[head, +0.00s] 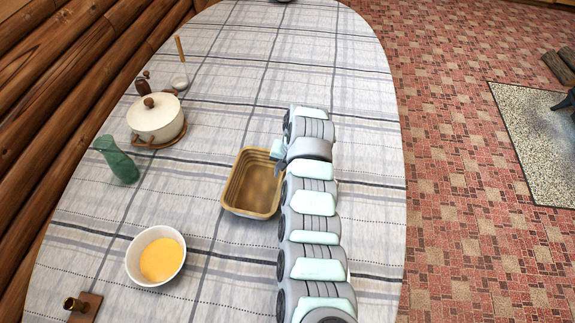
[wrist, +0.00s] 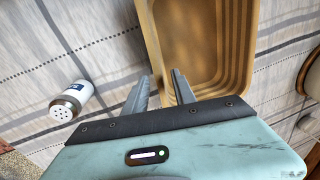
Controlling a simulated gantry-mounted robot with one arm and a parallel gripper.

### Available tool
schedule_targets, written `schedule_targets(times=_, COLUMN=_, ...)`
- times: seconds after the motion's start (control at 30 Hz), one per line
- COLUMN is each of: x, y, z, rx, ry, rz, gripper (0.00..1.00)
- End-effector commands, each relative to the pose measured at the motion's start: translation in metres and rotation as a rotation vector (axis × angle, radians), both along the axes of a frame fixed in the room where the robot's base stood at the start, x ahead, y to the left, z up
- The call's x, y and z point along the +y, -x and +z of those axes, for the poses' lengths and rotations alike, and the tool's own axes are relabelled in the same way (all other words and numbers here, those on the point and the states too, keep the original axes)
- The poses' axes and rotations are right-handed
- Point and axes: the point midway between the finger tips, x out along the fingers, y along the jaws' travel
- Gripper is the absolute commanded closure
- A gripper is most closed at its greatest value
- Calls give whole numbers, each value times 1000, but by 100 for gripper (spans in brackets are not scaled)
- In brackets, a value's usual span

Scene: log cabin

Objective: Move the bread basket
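The bread basket (head: 237,205) is a tan, ribbed, rectangular basket on the checked tablecloth, left of my arm in the head view. It looks empty inside. In the wrist view the basket (wrist: 205,40) fills the top middle. My gripper (head: 277,158) is at the basket's far right corner in the head view. In the wrist view my gripper (wrist: 161,76) has its two grey fingers apart, one outside the basket's wall and one on the inner side. A gap shows between the outer finger and the wall.
A white bowl with yellow contents (head: 148,262), a green glass vase (head: 117,160) and a lidded cream pot (head: 155,121) stand left of the basket. The table's far part is mostly clear.

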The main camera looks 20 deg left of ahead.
Motion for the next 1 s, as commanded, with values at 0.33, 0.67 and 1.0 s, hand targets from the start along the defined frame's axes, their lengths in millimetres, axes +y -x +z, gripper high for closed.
schedule_targets(times=0.33, x=8, y=2, z=-43, rx=3, ry=1, rz=2, gripper=68)
schedule_targets(times=0.67, x=8, y=1, z=-46, rx=1, ry=1, rz=0, gripper=68)
schedule_targets(times=1.0, x=8, y=1, z=-46, rx=0, ry=1, rz=0, gripper=90)
